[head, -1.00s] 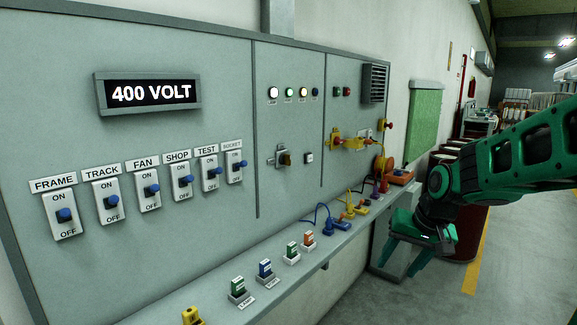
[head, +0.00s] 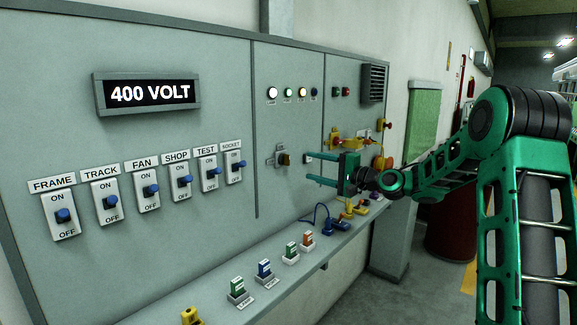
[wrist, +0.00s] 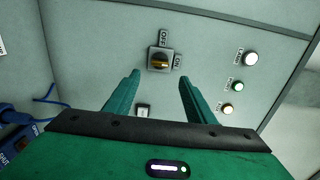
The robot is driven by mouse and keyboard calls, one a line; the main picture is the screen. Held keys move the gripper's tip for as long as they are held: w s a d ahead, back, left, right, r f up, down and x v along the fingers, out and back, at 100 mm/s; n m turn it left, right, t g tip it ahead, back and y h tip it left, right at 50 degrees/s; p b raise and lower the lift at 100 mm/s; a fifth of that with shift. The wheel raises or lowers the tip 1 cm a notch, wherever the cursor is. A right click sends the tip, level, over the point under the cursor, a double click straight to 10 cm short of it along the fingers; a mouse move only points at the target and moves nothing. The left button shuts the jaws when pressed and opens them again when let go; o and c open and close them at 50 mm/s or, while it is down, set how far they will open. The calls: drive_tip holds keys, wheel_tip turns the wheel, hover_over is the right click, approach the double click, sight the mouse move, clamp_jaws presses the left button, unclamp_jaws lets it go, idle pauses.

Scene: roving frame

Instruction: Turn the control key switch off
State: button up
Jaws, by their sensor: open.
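The control key switch (head: 284,159) is a small yellow-and-dark rotary switch on a square plate on the middle wall panel. In the wrist view the switch (wrist: 159,61) has an OFF label above it and an ON label at its right. Its yellow handle lies about level in that picture, in line with the ON label. My gripper (head: 308,169) is open and empty, to the right of the switch in the head view and apart from it. In the wrist view my gripper's fingertips (wrist: 159,79) spread below and either side of the switch.
A small white push button (wrist: 143,110) sits near the switch, partly between my fingers in the wrist view. Indicator lamps (head: 272,93) line the panel above. Blue-handled switches (head: 185,181) are at the left. A ledge (head: 215,308) with coloured plugs and cables juts out below.

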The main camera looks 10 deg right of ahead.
sight(289, 161)
drive_tip(key=x, duration=1)
drive_tip(key=shift+a+f, duration=0.1)
